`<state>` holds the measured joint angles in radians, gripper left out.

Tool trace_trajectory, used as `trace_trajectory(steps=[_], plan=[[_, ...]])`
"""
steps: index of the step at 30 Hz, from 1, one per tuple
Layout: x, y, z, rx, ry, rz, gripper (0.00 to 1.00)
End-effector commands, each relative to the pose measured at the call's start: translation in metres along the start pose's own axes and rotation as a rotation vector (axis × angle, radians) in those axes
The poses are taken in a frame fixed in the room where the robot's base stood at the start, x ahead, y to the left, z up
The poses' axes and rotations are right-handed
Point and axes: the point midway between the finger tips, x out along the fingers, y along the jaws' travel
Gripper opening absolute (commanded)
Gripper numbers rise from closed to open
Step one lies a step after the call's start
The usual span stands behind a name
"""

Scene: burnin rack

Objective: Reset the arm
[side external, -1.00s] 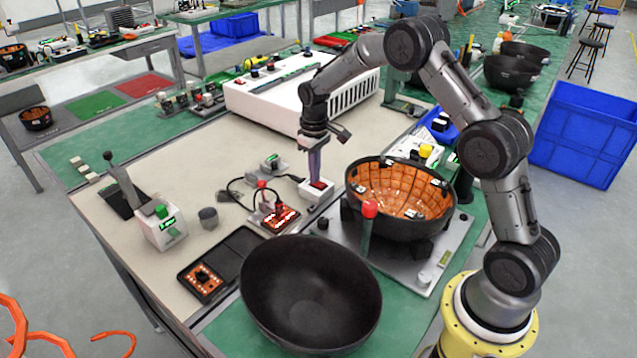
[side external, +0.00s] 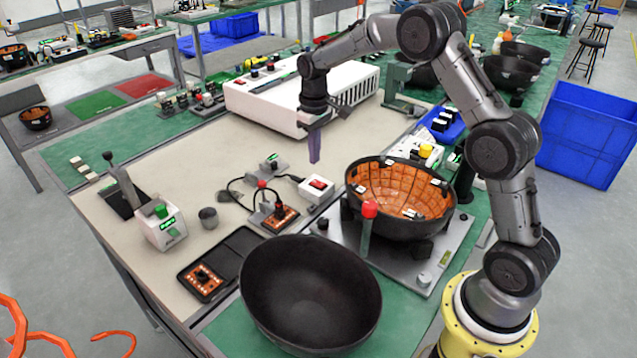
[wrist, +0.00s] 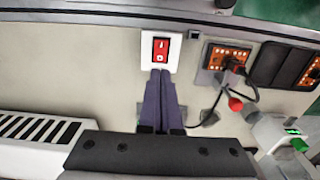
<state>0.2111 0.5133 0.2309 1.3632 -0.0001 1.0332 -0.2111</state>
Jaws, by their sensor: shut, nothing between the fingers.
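My gripper (side external: 314,160) is shut and empty, pointing down above the bench. It hangs in the air near the small white box with a red rocker switch (side external: 317,188). In the wrist view the purple fingers of my gripper (wrist: 161,72) lie together just below the red switch (wrist: 161,48) in the picture. The fingertips are apart from the switch in the side view.
A black bowl with an orange lining (side external: 400,192) sits on a fixture at the right. An empty black bowl (side external: 310,290) is in front. A large white box (side external: 290,95) stands behind. An orange board (side external: 280,216) with cables lies left of the switch.

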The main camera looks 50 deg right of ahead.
Motion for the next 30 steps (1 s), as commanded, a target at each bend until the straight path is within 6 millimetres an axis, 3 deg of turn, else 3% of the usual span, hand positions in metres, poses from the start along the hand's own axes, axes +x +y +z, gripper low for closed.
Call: trace_trajectory(steps=[14, 16, 20, 23, 27, 30], plan=[[-0.009, -0.001, 0.0, -0.002, -0.001, 0.0, 0.0], [-0.017, -0.004, -0.002, -0.008, 0.016, 0.003, 0.0], [-0.062, -0.014, -0.003, -0.028, 0.098, 0.02, 0.0], [-0.107, -0.028, 0.014, -0.051, 0.168, 0.031, 0.0], [-0.16, -0.049, 0.055, -0.076, 0.257, 0.043, 0.0], [-0.187, -0.063, 0.09, -0.086, 0.314, 0.047, 0.0]])
